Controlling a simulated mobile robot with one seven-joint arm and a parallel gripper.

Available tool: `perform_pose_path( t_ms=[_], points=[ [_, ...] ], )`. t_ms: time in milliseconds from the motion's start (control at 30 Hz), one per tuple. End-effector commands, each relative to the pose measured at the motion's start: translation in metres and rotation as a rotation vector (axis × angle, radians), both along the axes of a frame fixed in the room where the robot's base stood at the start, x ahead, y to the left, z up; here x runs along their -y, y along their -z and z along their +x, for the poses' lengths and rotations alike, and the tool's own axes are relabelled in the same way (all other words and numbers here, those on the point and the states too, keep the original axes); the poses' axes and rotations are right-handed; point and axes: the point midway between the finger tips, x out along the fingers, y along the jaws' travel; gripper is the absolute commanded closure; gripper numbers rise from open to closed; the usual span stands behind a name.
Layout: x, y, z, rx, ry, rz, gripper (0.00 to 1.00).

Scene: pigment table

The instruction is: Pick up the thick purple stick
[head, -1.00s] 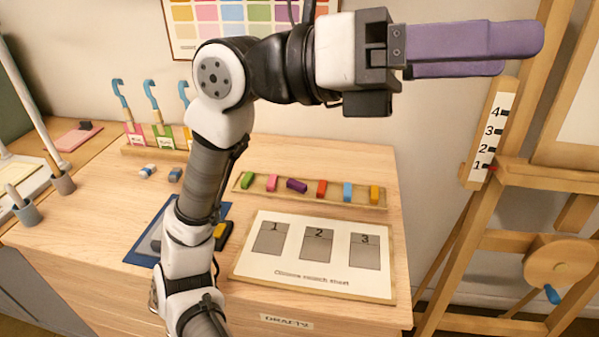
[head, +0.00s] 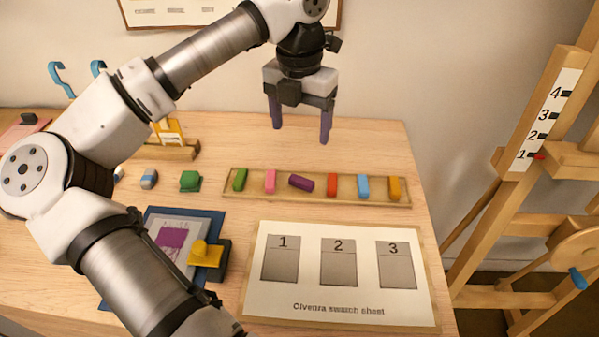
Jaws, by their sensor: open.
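My gripper (head: 301,135) has purple fingers pointing down. It is open and empty, above the table and behind the tray, apart from the purple stick.
A swatch sheet (head: 340,309) with three grey boxes lies in front of the tray. Left of it are a blue mat (head: 203,217), a yellow-handled block (head: 205,254), a green block (head: 190,181) and a blue-and-white piece (head: 149,178). An easel (head: 540,150) stands right of the table.

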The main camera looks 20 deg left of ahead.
Motion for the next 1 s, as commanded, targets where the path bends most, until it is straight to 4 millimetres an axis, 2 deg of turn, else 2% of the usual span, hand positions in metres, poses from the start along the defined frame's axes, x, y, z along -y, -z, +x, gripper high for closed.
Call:
perform_pose_path(
  t_ms=[133, 400, 733, 1000],
  points=[
    [-0.004, 0.016, -0.001, -0.01, -0.009, 0.012, 0.25],
    [-0.002, 0.067, -0.001, -0.009, -0.006, 0.007, 0.25],
    [0.0, 0.095, 0.001, -0.009, -0.005, 0.006, 0.25],
    [0.002, 0.132, 0.003, -0.008, -0.005, 0.007, 0.25]
  ],
)
